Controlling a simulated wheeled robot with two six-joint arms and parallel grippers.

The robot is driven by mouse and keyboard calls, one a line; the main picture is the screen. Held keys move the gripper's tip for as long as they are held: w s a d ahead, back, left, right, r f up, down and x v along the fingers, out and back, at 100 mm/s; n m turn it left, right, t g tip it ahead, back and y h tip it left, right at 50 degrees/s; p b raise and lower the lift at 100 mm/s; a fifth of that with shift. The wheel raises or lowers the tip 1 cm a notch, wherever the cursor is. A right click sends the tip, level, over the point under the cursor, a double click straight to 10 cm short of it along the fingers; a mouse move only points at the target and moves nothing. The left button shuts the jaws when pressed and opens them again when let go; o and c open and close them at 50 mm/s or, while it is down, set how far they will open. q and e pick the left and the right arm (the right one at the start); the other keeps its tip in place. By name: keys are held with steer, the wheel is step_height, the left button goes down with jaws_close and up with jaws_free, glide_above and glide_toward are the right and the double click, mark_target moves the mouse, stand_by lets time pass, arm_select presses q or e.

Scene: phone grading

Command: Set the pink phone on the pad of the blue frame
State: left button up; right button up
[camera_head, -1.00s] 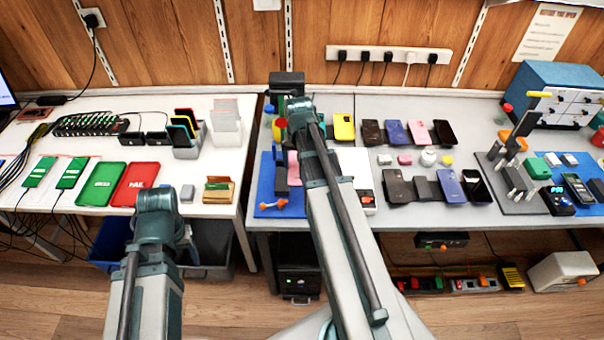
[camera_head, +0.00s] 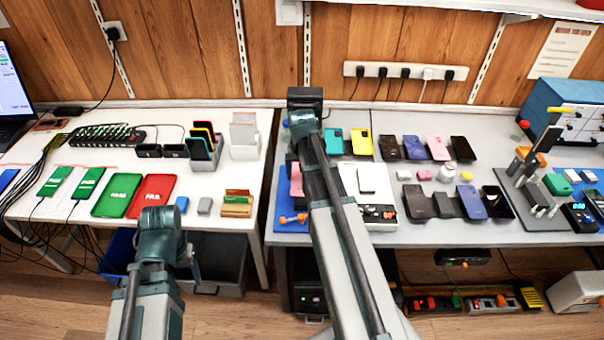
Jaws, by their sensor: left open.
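A pink phone (camera_head: 437,147) lies in the back row on the right-hand table, between a blue phone and a dark one. A blue base (camera_head: 283,226) with an orange knob lies at that table's left end; a pink patch (camera_head: 296,180) shows on it, and I cannot tell if it is a pad or another phone. My right arm hides much of this area. My left gripper (camera_head: 194,263) is small and partly hidden beside its arm, low in front of the left table; it is open, apart from the phones. My right gripper is hidden behind its arm.
A white scale (camera_head: 380,214) bears a white phone. More phones lie right of it. A grey fixture (camera_head: 523,206) and a blue instrument box (camera_head: 565,103) stand at the right. Green and red trays (camera_head: 152,195) lie on the left table. A gap separates the tables.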

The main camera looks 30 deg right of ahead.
steer(key=shift+f+b, duration=2.5)
steer(key=shift+f, duration=0.4)
steer(key=shift+f+b, duration=0.35)
steer(key=o, duration=1.2)
steer(key=shift+o, duration=0.2)
steer(key=shift+r+p, duration=0.7)
step_height(320, 180, up, 7)
steer(key=p, duration=0.7)
steer(key=shift+f, duration=0.1)
